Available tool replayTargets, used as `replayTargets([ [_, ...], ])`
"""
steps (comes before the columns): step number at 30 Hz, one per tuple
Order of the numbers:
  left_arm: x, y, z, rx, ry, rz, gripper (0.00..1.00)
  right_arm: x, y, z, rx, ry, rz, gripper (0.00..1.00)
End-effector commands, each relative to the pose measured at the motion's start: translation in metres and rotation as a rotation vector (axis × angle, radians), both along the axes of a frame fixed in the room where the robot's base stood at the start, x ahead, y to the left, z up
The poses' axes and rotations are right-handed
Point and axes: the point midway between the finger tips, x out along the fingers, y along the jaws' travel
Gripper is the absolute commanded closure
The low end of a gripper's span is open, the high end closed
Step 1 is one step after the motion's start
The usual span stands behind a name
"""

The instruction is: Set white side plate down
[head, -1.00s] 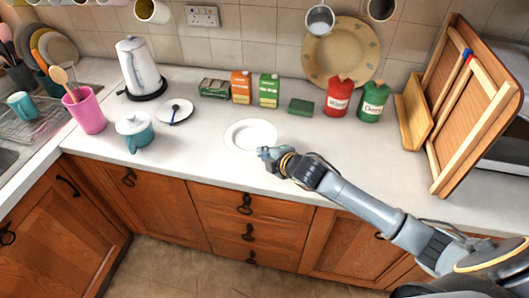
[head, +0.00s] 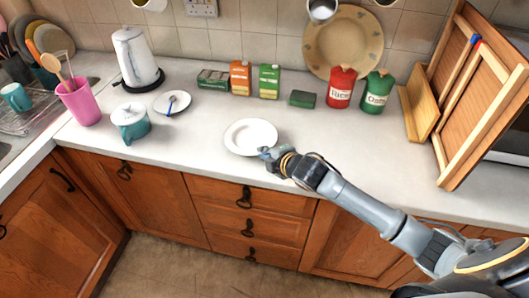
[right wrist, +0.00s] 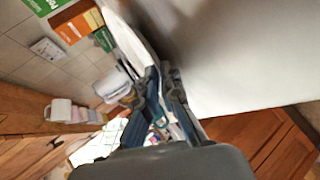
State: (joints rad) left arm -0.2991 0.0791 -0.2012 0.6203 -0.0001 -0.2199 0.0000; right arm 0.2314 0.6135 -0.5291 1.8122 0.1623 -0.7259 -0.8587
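The white side plate (head: 251,135) is at the front middle of the white worktop (head: 330,150), its upper face showing. My right gripper (head: 268,154) is at its near right rim and looks shut on it. In the right wrist view, the fingers (right wrist: 161,84) close around the plate's edge (right wrist: 137,40), which runs up from between them. A dark blurred shadow lies beside the plate there. The plate looks close to the worktop; I cannot tell if it touches. My left gripper is not in view.
A teal lidded pot (head: 131,121), a saucer with a spoon (head: 172,102) and a white kettle (head: 136,57) stand left. Boxes (head: 269,80), a green block (head: 302,99), and red (head: 340,87) and green (head: 377,92) canisters stand behind. Worktop right of the plate is clear.

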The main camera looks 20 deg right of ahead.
Motion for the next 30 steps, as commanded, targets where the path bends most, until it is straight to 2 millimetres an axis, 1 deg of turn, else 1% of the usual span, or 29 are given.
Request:
replayTargets([
  [10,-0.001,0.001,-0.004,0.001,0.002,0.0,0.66,0.0,0.0,-0.007,0.001,-0.002,0.001,1.0],
  [12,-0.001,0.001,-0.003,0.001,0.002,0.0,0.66,0.0,0.0,-0.006,0.001,-0.003,0.0,0.83],
  [14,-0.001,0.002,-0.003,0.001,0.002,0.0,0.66,0.0,0.0,-0.006,0.001,-0.002,0.001,0.71],
  [15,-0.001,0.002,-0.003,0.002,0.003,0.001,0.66,0.0,0.0,-0.007,0.001,-0.001,0.001,0.68],
  [26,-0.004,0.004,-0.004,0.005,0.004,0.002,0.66,-0.002,0.0,-0.008,-0.001,0.004,0.0,0.68],
  [30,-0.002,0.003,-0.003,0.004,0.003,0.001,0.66,-0.013,-0.003,-0.002,-0.002,0.004,0.0,0.68],
])
